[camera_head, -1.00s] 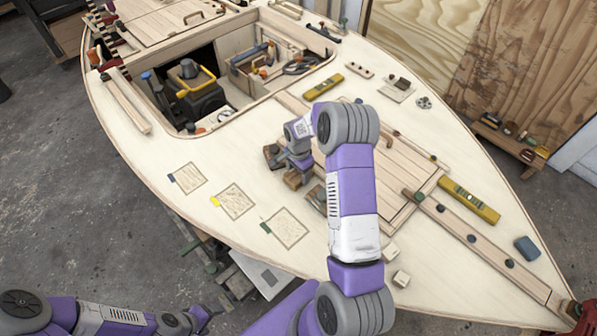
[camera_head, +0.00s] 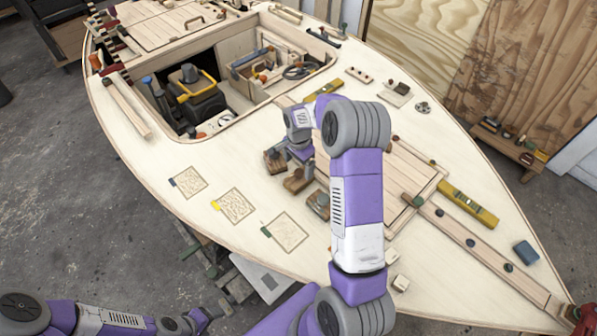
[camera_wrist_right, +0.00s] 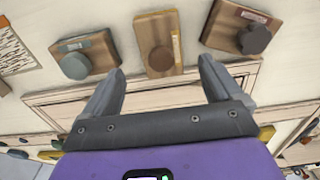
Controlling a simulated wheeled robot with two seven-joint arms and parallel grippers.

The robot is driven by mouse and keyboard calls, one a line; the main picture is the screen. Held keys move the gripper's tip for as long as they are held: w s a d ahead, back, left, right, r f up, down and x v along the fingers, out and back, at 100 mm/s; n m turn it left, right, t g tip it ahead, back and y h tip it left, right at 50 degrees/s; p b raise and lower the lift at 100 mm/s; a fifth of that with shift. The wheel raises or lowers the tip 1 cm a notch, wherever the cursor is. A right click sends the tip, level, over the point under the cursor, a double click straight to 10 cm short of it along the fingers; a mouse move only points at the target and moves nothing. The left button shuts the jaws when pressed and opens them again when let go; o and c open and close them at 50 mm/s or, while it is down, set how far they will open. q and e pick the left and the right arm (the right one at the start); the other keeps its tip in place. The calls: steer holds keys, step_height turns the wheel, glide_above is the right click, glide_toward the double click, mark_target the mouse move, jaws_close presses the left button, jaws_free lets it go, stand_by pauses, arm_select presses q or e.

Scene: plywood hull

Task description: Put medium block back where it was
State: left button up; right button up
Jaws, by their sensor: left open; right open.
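Three brown wooden blocks with round knobs stand in a row on the deck: one at the upper left (camera_head: 275,161), one in the middle (camera_head: 297,181) and one at the lower right (camera_head: 318,204). I cannot tell for certain which is the medium one. In the right wrist view they are a left block (camera_wrist_right: 85,57), a middle block (camera_wrist_right: 160,45) and a right block (camera_wrist_right: 240,28). My right gripper (camera_wrist_right: 160,82) is open and empty, with the middle block ahead between its fingers. My left gripper (camera_head: 203,318) is open at the lower left, away from the blocks.
Three marked squares lie left of the blocks, with a blue tag (camera_head: 188,182), a yellow tag (camera_head: 235,205) and a green tag (camera_head: 287,231). A raised panel (camera_head: 410,175) lies behind my right arm. An open hatch with tools (camera_head: 195,90) is further back.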

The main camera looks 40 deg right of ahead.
mark_target(298, 172)
steer(key=shift+r, duration=2.35)
